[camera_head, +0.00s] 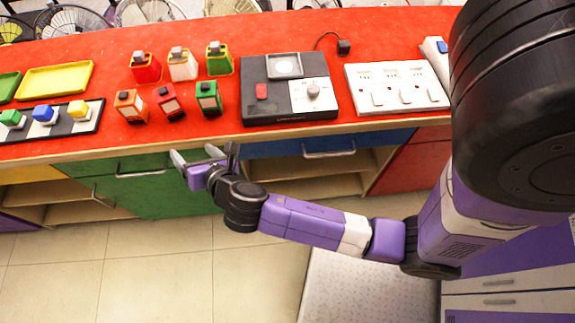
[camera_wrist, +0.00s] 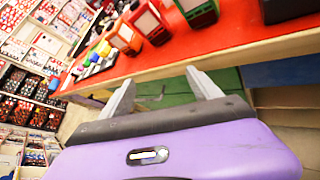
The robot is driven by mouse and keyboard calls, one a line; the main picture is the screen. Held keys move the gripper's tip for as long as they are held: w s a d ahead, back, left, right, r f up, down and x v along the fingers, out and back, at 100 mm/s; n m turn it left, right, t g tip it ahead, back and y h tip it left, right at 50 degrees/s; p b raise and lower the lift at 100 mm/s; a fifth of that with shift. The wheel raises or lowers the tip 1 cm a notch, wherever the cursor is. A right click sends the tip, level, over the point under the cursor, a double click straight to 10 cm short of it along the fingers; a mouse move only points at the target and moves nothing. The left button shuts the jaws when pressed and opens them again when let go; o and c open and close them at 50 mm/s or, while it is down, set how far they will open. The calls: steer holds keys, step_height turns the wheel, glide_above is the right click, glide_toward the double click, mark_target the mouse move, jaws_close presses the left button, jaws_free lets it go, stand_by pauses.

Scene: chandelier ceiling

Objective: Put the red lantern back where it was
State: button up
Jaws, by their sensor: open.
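Two red lantern-like objects stand on the red tabletop in the head view. One is a red lantern (camera_head: 168,102) with a pale panel, in the front row between an orange lantern (camera_head: 130,107) and a green lantern (camera_head: 208,98). The other is a red block-like holder (camera_head: 146,69) with a grey top, at the left of the back row. The front red lantern also shows in the wrist view (camera_wrist: 151,22). My gripper (camera_head: 206,155) is open and empty in front of the table edge, below the front row. Its two fingers (camera_wrist: 162,90) point toward the table in the wrist view.
A black device (camera_head: 288,88) and white switch panel (camera_head: 397,88) stand to the right. A yellow tray (camera_head: 55,80) and a board with coloured blocks (camera_head: 88,126) are left. Drawers lie below the edge.

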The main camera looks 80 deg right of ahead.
steer(key=s+a+m+t+y, duration=0.1)
steer(key=s+a+m+y, duration=0.2)
steer(key=s+a+m, duration=0.35)
steer(key=s+a+m+t+y, duration=0.1)
steer(key=s+a+m+y, duration=0.25)
steer(key=s, duration=0.65)
steer(key=s+a+r+m+t, duration=0.1)
steer(key=s+r+m, duration=0.9)
steer(key=m, duration=0.3)
steer(key=shift+s+a+r+t+y, duration=0.3)
steer(key=shift+r+t+y, duration=0.15)
steer(key=shift+r, duration=0.45)
